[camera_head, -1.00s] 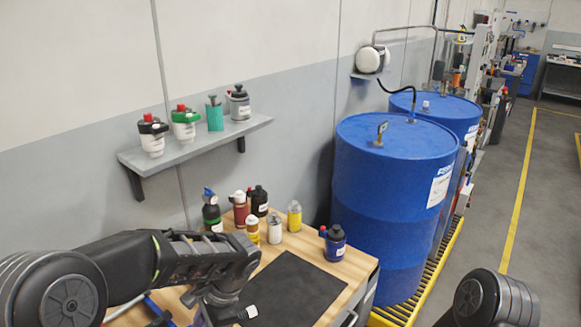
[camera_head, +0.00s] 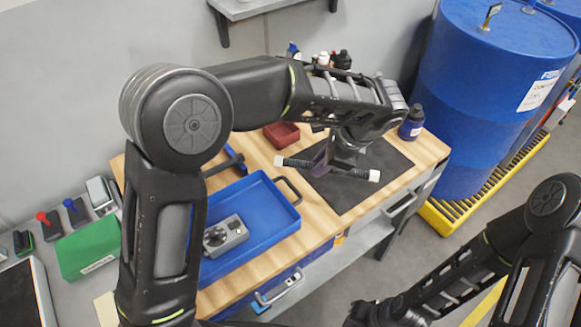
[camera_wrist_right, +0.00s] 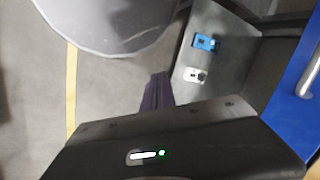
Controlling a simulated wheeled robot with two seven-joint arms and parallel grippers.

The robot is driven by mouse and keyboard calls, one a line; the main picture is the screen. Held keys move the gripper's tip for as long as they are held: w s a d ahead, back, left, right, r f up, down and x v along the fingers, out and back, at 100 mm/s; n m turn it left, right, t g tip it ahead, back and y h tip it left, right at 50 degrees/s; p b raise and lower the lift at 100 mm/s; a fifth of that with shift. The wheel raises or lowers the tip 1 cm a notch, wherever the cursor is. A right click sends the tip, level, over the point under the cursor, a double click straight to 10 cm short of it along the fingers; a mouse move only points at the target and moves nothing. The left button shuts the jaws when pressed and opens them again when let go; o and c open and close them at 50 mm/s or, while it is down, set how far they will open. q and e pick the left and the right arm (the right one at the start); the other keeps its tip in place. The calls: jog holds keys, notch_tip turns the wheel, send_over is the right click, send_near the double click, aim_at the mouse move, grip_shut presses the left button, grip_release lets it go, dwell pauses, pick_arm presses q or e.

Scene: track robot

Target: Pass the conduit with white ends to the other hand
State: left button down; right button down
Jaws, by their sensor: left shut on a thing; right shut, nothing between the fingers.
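The conduit (camera_head: 358,173) is a short black ribbed tube with white ends. My left gripper (camera_head: 328,167) is shut around its middle and holds it over the workbench, near the dark mat, with a white end sticking out on each side. My right gripper (camera_head: 364,314) is low at the bottom edge of the head view, to the front of the bench and well apart from the conduit. In the right wrist view its dark fingers (camera_wrist_right: 157,92) are together with nothing between them. The conduit does not show in that view.
A blue tray (camera_head: 283,221) with a grey device (camera_head: 226,236) lies on the wooden bench, left of the dark mat (camera_head: 385,160). A red bin (camera_head: 282,134) and several bottles stand behind. Blue drums (camera_head: 480,70) stand at the right. Floor in front is free.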

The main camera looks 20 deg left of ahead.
aim_at(372, 176)
pick_arm(q)
jog(key=d+m, duration=0.1)
jog(key=d, duration=0.1)
jog(key=w+d+r+m, duration=0.1)
jog(key=d, duration=0.1)
jog(key=d+r+t, duration=0.1)
jog(key=d, duration=0.1)
jog(key=shift+w+r+m, duration=0.15)
jog(key=shift+r+m, duration=0.05)
jog(key=shift+m, duration=0.2)
jog(key=shift+h, duration=0.3)
pick_arm(e)
jog(key=c, duration=2.2)
grip_release()
